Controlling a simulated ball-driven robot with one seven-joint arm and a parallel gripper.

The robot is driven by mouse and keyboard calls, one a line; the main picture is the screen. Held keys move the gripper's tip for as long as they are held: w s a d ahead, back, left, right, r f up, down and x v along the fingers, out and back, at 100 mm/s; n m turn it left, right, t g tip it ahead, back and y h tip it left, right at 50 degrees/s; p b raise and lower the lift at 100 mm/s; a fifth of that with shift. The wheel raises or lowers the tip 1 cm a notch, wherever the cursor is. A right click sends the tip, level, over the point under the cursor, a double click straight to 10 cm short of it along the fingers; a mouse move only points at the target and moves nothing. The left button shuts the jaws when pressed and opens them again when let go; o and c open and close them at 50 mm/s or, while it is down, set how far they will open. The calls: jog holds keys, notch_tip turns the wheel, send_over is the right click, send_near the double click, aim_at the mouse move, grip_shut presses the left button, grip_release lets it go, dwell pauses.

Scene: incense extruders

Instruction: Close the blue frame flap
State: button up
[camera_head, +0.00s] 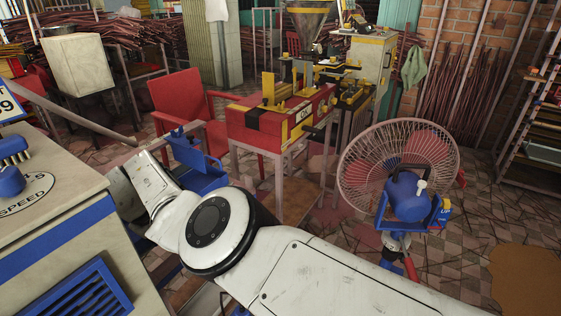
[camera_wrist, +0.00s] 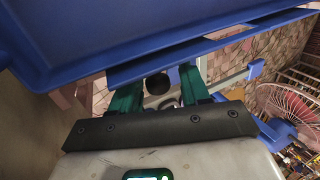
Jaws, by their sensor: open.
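The blue frame flap (camera_head: 203,180) shows in the head view just beyond the bend of my arm, tilted, with a raised blue upright part at its left. Its lower side is partly hidden by my arm. In the wrist view a wide blue panel (camera_wrist: 150,35), which looks like this flap, fills the top of the picture. My gripper (camera_wrist: 158,82) shows there with two green fingers spread apart and nothing between them. The fingertips reach up to or behind the panel's lower edge; I cannot tell if they touch it. In the head view my gripper is hidden.
A beige machine cabinet (camera_head: 50,190) with blue trim stands close on the left. A red chair (camera_head: 185,100) and a red and yellow extruder (camera_head: 280,118) stand behind the flap. A pedestal fan (camera_head: 398,170) stands at right. Tiled floor is open between them.

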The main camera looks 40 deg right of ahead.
jog(key=shift+s+d+r+t+p, duration=0.1)
jog(key=shift+s+r+t+p, duration=0.25)
jog(key=shift+p, duration=2.3)
notch_tip(320, 180, down, 8)
jog(key=s+m+t+y+p, duration=0.1)
jog(key=m+t+y+p, duration=0.1)
jog(key=t, duration=1.1)
jog(key=shift+s+d+r+m+y, duration=0.15)
jog(key=shift+s+d+m+y, duration=0.1)
jog(key=shift+m+y, duration=0.5)
jog(key=shift+t+b, duration=0.35)
jog(key=shift+b, duration=0.6)
jog(key=t+b, duration=0.1)
jog(key=b, duration=0.3)
jog(key=f+m+t+b, duration=0.1)
jog(key=b, duration=0.4)
jog(key=shift+w+a, duration=0.15)
jog(key=shift+w, duration=0.05)
